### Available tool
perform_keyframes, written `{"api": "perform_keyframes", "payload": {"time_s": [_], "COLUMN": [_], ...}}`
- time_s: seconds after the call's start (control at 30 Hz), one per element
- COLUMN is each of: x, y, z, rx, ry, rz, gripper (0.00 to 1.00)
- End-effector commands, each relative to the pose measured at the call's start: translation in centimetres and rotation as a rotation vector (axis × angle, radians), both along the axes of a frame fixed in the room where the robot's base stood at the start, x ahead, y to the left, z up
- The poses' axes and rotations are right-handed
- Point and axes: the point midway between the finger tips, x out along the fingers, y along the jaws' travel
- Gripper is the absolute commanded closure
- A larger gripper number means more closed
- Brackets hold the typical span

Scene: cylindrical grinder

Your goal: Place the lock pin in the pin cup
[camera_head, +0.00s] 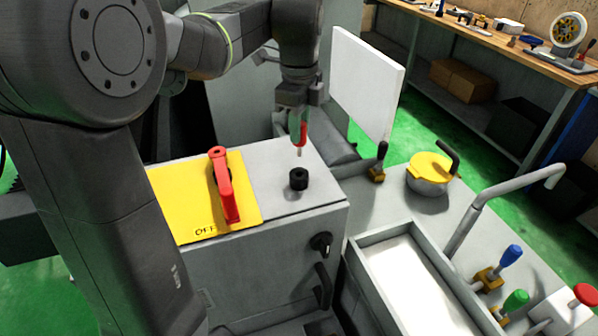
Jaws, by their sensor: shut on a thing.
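My gripper (299,112) points straight down above the top of the grey cabinet. It is shut on a red lock pin (303,132), with a thin pale tip (300,151) pointing down. The pin hangs roughly upright above a small black round cup (299,179), which I take to be the pin cup. A gap shows between the pin's tip and the cup. The cup stands on the cabinet top, right of the yellow plate. The inside of the cup is too small to make out.
A red handle (225,187) rises from the yellow plate (178,187) marked OFF. A white panel (366,82) stands close right of my gripper. To the right are a yellow-lidded pot (430,174), a grey tray (362,240) and a bent pipe (487,209).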

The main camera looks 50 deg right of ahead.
Motion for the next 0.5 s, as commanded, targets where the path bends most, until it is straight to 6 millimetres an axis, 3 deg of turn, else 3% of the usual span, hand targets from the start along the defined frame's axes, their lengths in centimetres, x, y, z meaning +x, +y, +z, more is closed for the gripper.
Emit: {"api": "perform_keyframes", "payload": {"time_s": [0.1, 0.5], "x": [0.0, 0.0], "y": [0.0, 0.1], "z": [-2.4, -7.3], "rx": [0.005, 0.004], "ry": [0.002, 0.002], "rz": [0.000, 0.000], "gripper": [1.00, 1.00]}}
